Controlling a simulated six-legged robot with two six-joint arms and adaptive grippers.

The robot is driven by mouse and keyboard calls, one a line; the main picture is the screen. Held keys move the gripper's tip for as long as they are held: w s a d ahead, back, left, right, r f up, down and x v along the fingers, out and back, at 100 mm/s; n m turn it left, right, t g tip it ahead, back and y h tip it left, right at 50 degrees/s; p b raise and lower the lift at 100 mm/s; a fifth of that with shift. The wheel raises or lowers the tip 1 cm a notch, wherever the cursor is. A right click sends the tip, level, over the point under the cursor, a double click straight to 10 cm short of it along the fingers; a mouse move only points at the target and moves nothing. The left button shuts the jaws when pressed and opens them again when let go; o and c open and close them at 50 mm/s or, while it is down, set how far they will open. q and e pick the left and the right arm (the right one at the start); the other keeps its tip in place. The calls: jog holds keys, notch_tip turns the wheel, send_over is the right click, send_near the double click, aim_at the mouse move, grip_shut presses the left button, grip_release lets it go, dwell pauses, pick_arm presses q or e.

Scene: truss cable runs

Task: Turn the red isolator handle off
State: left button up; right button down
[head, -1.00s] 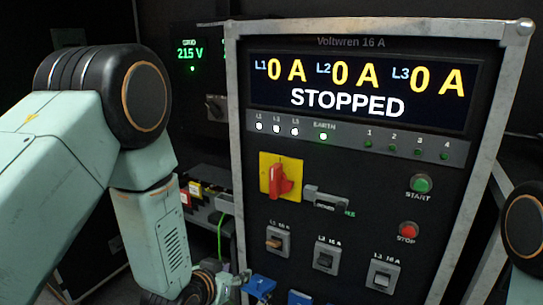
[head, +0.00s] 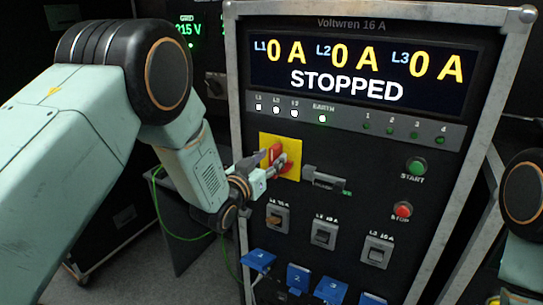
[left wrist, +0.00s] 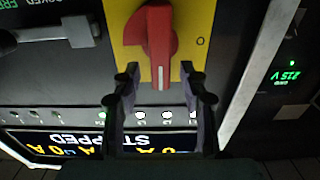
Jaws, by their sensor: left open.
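The red isolator handle (head: 276,156) sits on a yellow plate (head: 293,145) on the black panel front. In the left wrist view the handle (left wrist: 160,50) and yellow plate (left wrist: 203,25) appear upside down, with an "O" printed beside the handle. My left gripper (head: 275,162) is at the handle in the head view, covering part of it. In the left wrist view its two dark fingers (left wrist: 160,80) are spread apart, one to each side of the handle's tip, with gaps between. My right gripper is out of view; only part of that arm shows at the right edge.
The display (head: 360,75) reads 0 A on L1, L2 and L3, and STOPPED. A grey latch bar (head: 325,180) is right of the plate. Green START (head: 416,166) and red STOP (head: 403,210) buttons, breaker switches (head: 324,233) and blue connectors (head: 298,278) are nearby.

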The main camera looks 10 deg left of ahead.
pick_arm(q)
jog(key=shift+w, duration=0.6)
jog(key=shift+d, duration=0.1)
jog(key=shift+c, duration=0.4)
jog(key=shift+s, duration=0.1)
jog(key=shift+c, duration=0.7)
grip_shut()
